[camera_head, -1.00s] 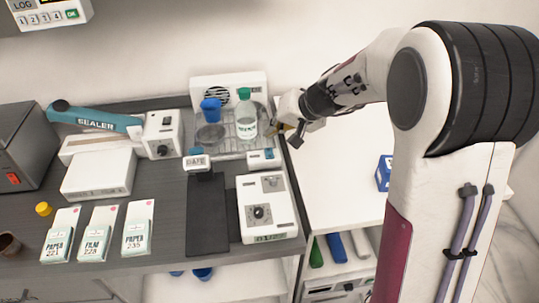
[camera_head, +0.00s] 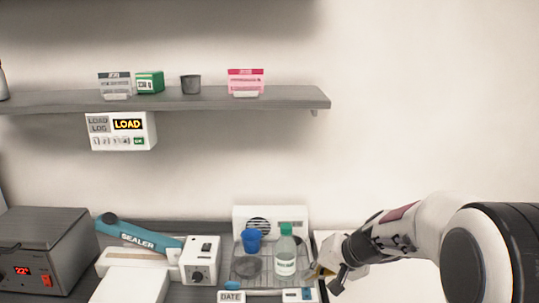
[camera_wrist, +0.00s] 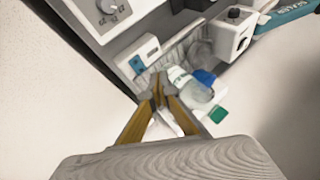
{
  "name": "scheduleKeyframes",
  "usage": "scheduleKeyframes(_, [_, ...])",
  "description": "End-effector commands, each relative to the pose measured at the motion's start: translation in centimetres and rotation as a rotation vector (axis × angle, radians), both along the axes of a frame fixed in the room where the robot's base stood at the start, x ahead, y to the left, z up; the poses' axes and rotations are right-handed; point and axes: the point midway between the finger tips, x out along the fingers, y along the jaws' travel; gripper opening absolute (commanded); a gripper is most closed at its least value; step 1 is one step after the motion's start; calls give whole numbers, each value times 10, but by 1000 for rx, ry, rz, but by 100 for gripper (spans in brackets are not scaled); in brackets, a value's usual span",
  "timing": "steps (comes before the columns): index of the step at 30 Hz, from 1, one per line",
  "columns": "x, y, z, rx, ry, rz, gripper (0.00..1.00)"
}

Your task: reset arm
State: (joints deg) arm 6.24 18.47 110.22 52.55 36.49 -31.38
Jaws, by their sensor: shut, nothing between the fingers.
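My gripper (camera_head: 326,274) is at the right end of the counter equipment in the head view, just right of a clear bottle with a green cap (camera_head: 286,256). In the wrist view my gripper's yellowish fingers (camera_wrist: 159,90) are shut with nothing between them. The bottle, the blue cup and a wire rack lie beyond the fingertips there. Whether the fingers touch anything is unclear. My arm comes in from the right edge of the head view.
A blue cup (camera_head: 250,240) stands by the bottle. Left are a blue-handled sealer (camera_head: 140,237) and a grey heater box (camera_head: 42,255). Above, a wall shelf (camera_head: 215,99) carries cards and small containers, with a LOAD panel (camera_head: 122,131) below. The wall at upper right is clear.

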Motion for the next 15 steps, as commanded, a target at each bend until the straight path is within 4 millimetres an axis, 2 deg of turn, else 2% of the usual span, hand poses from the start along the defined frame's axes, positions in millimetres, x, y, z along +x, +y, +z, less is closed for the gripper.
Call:
scheduleKeyframes(3, [-22, 0, -15, -7, 69, 5, 0])
scheduleKeyframes(6, [-43, -1, -19, -22, 115, 15, 0])
scheduleKeyframes(15, [-110, -7, -9, -98, 200, 48, 0])
